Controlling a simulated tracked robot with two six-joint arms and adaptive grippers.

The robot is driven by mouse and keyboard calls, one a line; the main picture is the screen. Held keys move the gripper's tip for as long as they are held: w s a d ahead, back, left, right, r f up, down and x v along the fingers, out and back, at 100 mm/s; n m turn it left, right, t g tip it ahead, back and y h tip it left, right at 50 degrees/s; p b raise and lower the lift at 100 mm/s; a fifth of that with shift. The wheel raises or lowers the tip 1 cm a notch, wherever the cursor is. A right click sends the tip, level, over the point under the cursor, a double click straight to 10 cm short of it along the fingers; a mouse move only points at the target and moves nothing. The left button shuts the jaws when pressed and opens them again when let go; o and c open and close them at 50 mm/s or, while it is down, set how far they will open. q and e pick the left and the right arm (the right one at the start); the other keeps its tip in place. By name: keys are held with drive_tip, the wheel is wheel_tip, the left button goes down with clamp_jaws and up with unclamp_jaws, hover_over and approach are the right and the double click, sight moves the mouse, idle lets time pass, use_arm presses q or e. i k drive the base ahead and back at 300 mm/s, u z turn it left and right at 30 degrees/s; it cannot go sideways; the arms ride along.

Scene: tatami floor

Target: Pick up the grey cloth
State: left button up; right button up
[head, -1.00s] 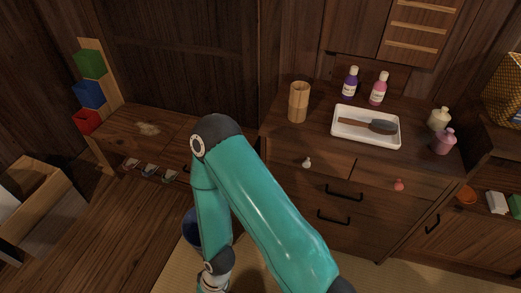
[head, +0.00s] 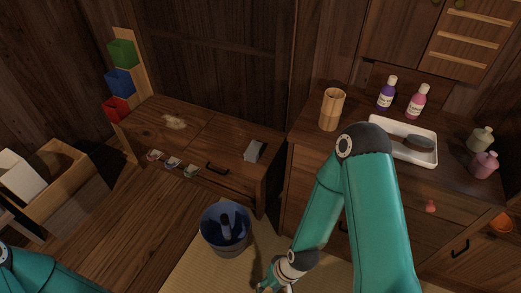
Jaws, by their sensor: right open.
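A small grey folded piece, which looks like the grey cloth (head: 254,151), lies at the right end of the low wooden table (head: 205,137). My right gripper (head: 268,287) is at the bottom edge of the head view, partly cut off. It is open, apart from the cloth, in front of and below the table. My left arm shows only at the bottom left corner; its gripper is out of the picture.
A blue bucket (head: 224,229) with dark things inside stands between my right gripper and the table. A dresser to the right bears a wooden cup (head: 332,109), bottles and a white tray (head: 420,157) with a brush. A pale patch (head: 174,122) marks the table's left part.

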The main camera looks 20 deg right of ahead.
sight(253, 151)
drive_tip(key=z, duration=0.05)
drive_tip(key=i, duration=0.9)
drive_tip(key=u, duration=0.1)
